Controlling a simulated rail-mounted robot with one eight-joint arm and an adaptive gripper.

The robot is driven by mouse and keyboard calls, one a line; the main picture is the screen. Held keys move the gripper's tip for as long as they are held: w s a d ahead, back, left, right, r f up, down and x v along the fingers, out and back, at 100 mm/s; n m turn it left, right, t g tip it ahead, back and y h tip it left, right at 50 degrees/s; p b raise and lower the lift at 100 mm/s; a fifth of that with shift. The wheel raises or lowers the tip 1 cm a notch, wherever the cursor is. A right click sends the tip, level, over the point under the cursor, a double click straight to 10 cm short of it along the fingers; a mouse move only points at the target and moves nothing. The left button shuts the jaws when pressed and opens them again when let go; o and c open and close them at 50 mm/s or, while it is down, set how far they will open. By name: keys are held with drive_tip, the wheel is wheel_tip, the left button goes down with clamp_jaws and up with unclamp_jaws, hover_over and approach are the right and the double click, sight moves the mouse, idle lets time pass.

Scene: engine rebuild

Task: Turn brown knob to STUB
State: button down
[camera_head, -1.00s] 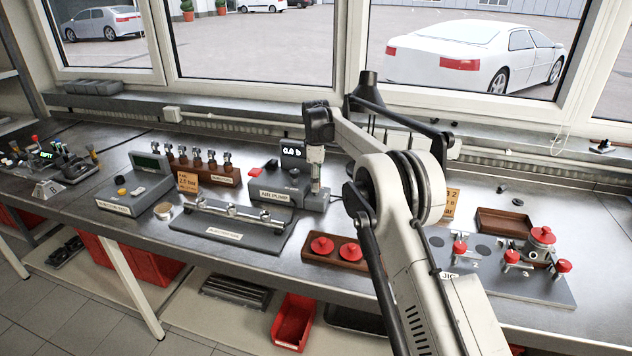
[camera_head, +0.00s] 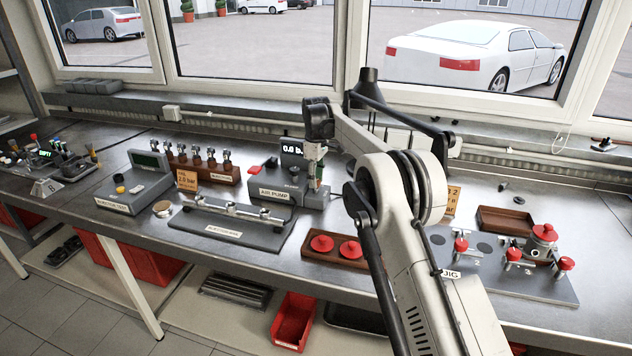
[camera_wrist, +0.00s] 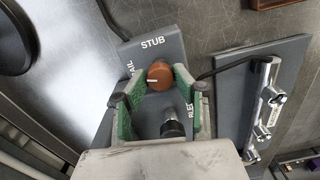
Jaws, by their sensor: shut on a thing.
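The brown knob (camera_wrist: 160,74) sits on the grey air pump (camera_head: 262,182). In the wrist view, the pump's top (camera_wrist: 168,48) reads STUB beyond the knob and RAIL to its left. The knob's white mark is on its left side, pointing towards RAIL. My gripper (camera_wrist: 159,77) has its green-padded fingertips on both sides of the knob and is shut on it. A dark, silver-ringed knob (camera_wrist: 173,128) lies between the fingers, nearer the palm. In the head view, my gripper (camera_head: 315,178) is down at the pump and hides the brown knob.
The pump's display (camera_head: 293,149) shows 0.0. The injector rail fixture (camera_head: 225,230) lies in front of the pump, and a rack of injectors (camera_head: 222,170) stands to its left. A tray with red caps (camera_head: 350,262) is at front right.

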drive_tip(key=m, duration=0.3)
drive_tip(key=shift+m+b, duration=0.4)
drive_tip(key=m, duration=0.3)
drive_tip(key=shift+m, duration=0.3)
drive_tip(key=m+b, duration=0.1)
drive_tip(key=m, duration=0.5)
drive_tip(key=shift+m, duration=0.4)
drive_tip(key=c, duration=1.4)
unclamp_jaws()
drive_tip(key=shift+o, duration=0.2)
wheel_tip(320, 180, up, 12)
